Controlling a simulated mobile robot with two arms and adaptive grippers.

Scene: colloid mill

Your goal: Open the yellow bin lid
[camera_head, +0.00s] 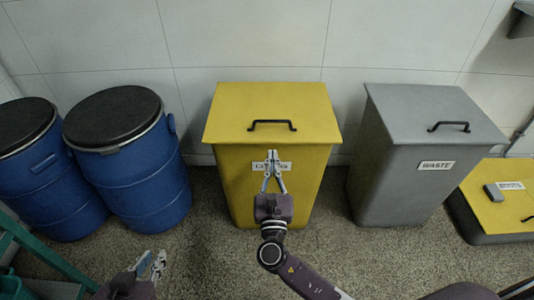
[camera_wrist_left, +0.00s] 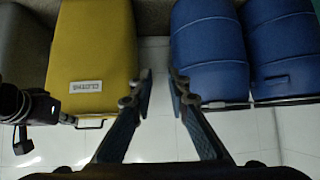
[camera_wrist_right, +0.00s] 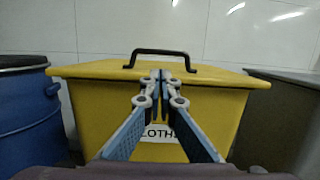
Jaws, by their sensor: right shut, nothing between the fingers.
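The yellow bin (camera_head: 235,190) stands against the wall with its flat yellow lid (camera_head: 235,105) closed. A black bar handle (camera_head: 272,121) sits near the lid's front edge, and a white label partly reading CLOTHS is on the front. My right gripper (camera_head: 272,158) is shut and empty, in front of the label and below the handle. In the right wrist view, its fingertips (camera_wrist_right: 162,76) overlap the lid's front edge (camera_wrist_right: 100,72), just below the handle (camera_wrist_right: 160,54); contact cannot be told. My left gripper (camera_head: 152,262) is low at the left, its fingers apart and empty in the left wrist view (camera_wrist_left: 161,80).
Two blue drums (camera_head: 145,185) with black lids stand left of the yellow bin. A grey WASTE bin (camera_head: 400,180) with a closed lid stands to its right. A low yellow-topped box (camera_head: 490,200) is at the far right. Speckled floor (camera_head: 215,240) lies clear in front.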

